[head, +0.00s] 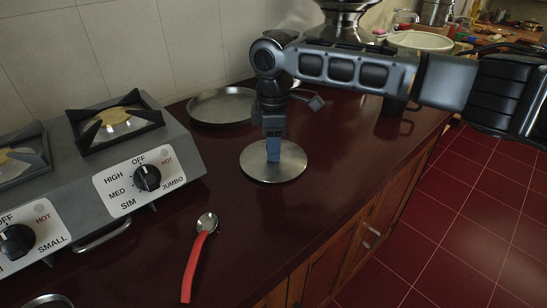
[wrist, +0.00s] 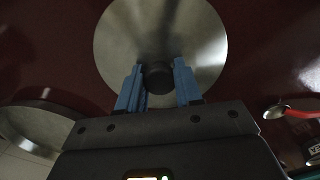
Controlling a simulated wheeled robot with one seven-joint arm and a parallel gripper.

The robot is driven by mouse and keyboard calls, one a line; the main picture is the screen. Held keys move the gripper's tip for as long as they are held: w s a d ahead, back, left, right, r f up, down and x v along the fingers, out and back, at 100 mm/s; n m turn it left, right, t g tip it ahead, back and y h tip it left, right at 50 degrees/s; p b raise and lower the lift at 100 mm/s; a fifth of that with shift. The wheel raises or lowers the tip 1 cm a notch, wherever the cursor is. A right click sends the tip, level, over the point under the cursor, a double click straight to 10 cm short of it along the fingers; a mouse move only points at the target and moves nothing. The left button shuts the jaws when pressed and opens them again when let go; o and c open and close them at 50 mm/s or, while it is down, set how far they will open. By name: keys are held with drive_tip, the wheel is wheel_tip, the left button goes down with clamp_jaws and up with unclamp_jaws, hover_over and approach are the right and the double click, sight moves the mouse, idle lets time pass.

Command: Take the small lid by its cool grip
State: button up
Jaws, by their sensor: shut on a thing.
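The small lid (head: 290,170) is a round grey metal disc at the middle of the dark red counter. In the wrist view the lid (wrist: 120,45) fills the upper middle, with a black round grip (wrist: 157,75) at its centre. My gripper (head: 273,150) points straight down over the lid's centre, and its blue fingers hide the grip in the head view. In the wrist view my gripper (wrist: 158,80) has a finger on each side of the black grip and is shut on it. I cannot tell whether the lid touches the counter.
A grey stove with burners and knobs (head: 147,178) stands at the left. A spoon with a red handle (head: 198,260) lies in front of the lid. A shallow metal pan (head: 218,106) sits behind, by the tiled wall. The counter (head: 330,200) right of the lid is clear up to its edge.

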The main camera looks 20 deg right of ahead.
drive_tip(key=shift+s+f, duration=0.1)
drive_tip(key=shift+f, duration=0.15)
drive_tip(key=shift+c, duration=0.6)
drive_tip(key=shift+r, duration=0.5)
drive_tip(key=r, duration=0.2)
drive_tip(key=d+r, duration=0.1)
drive_tip(key=r, duration=0.1)
drive_tip(key=shift+s+d, duration=0.1)
drive_tip(key=shift+s, duration=0.2)
drive_tip(key=s+d+r+p, duration=0.4)
drive_tip(key=s+d+r, duration=0.2)
drive_tip(key=r, duration=0.5)
drive_tip(key=shift+s+d+r, duration=0.2)
drive_tip(key=shift+s+d, duration=0.2)
drive_tip(key=shift+d, duration=0.45)
drive_tip(key=shift+s+f, duration=0.1)
